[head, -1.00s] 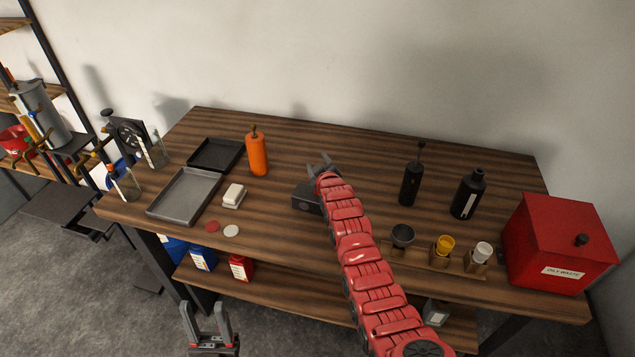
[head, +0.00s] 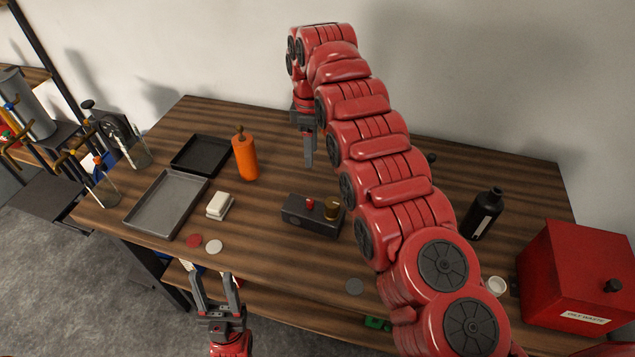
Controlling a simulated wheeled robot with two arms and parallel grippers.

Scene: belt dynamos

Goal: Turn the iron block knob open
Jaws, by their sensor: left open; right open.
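The dark iron block (head: 293,214) lies on the bench near the middle. On its top are a small red knob (head: 309,203) and a larger brass cylinder (head: 332,207); I cannot tell which one turns. My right gripper (head: 308,163) points down above the bench, behind the block and apart from it. Its fingers show nearly edge-on, open and empty. My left gripper (head: 215,280) is open and empty in front of the bench's front edge, fingers pointing up, well clear of the block.
An orange bottle (head: 245,158), a black tray (head: 200,156), a grey tray (head: 167,204) and a white block (head: 219,205) stand to the left. A black bottle (head: 484,214) and a red waste bin (head: 574,277) stand at the right. My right arm hides part of the bench.

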